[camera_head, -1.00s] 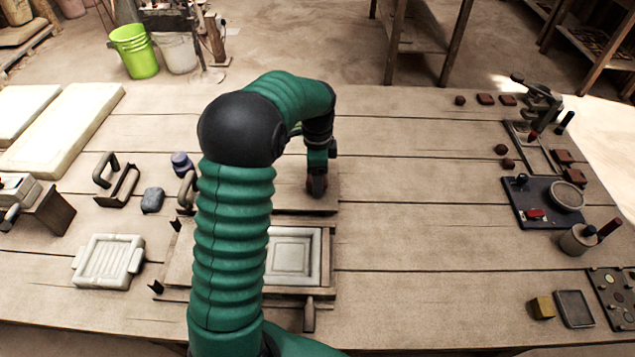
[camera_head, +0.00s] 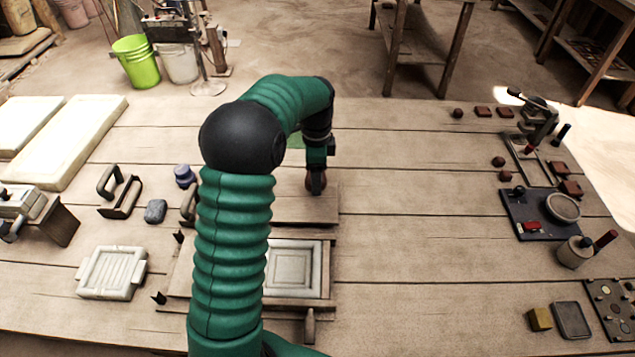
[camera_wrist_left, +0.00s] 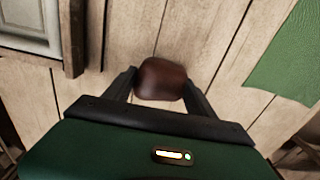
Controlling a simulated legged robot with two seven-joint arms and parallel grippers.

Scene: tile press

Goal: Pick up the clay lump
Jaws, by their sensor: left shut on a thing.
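The clay lump (camera_wrist_left: 160,80) is a rounded, dark red-brown block in the left wrist view. My left gripper (camera_wrist_left: 158,88) has one finger on each side of it and is shut on it. In the head view my left gripper (camera_head: 316,180) is at the far end of my green arm, over the wooden board behind the tile frame. The lump shows there only as a small brown patch, partly covered by the fingers. I cannot tell its exact height above the wood. My right gripper is not in view.
A wooden frame with a pale square tile mould (camera_head: 293,265) lies in front of the gripper, partly hidden by my arm. A green sheet (camera_wrist_left: 288,60) lies nearby. A white ribbed tray (camera_head: 112,272) is at left, a dark tool plate (camera_head: 525,222) at right. The table's right-centre is clear.

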